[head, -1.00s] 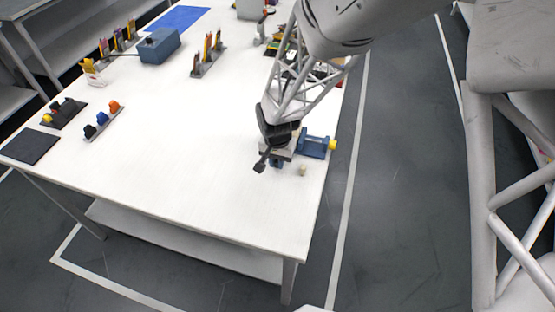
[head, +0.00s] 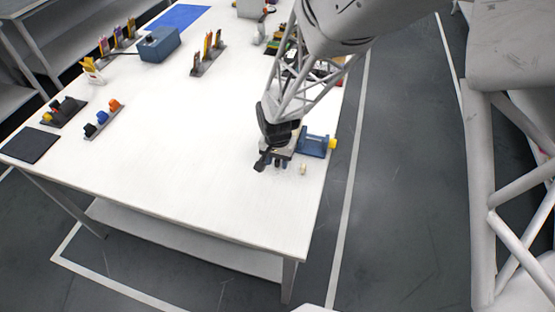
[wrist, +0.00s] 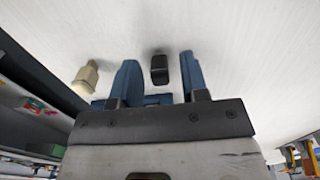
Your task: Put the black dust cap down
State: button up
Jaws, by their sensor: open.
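The black dust cap (wrist: 159,68) shows in the wrist view as a small dark block on the white table, with a soft shadow beside it. It lies between the two blue fingers of my gripper (wrist: 158,80), with a gap on each side. My gripper is open and holds nothing. In the head view my gripper (head: 277,162) is low over the table near its right edge. The cap is too small and too close to the fingers to make out clearly there.
A small beige fitting (head: 303,169) stands just right of my gripper; it also shows in the wrist view (wrist: 87,77). A blue fixture with a yellow end (head: 313,146) sits behind it. A rack of coloured caps (head: 102,120) is at left. The table's middle and front are clear.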

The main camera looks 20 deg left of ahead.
aim_at(277, 160)
notch_tip(277, 160, up, 12)
dwell(0.7)
dwell(0.5)
jog(key=shift+r, duration=0.1)
jog(key=s+d+r+t, duration=0.1)
jog(key=s+d+r, duration=0.1)
jog(key=d+r, duration=0.6)
jog(key=s+d+r, duration=0.2)
jog(key=d+r, duration=0.2)
jog(key=d, duration=0.8)
jog(key=s+d+r, duration=0.2)
jog(key=s+d, duration=0.5)
jog(key=s+d+r+t, duration=0.1)
jog(key=s+d+r, duration=0.2)
jog(key=s+d, duration=0.5)
jog(key=shift+d+r+t, duration=0.2)
jog(key=shift+r+t, duration=0.1)
jog(key=shift+c, duration=0.2)
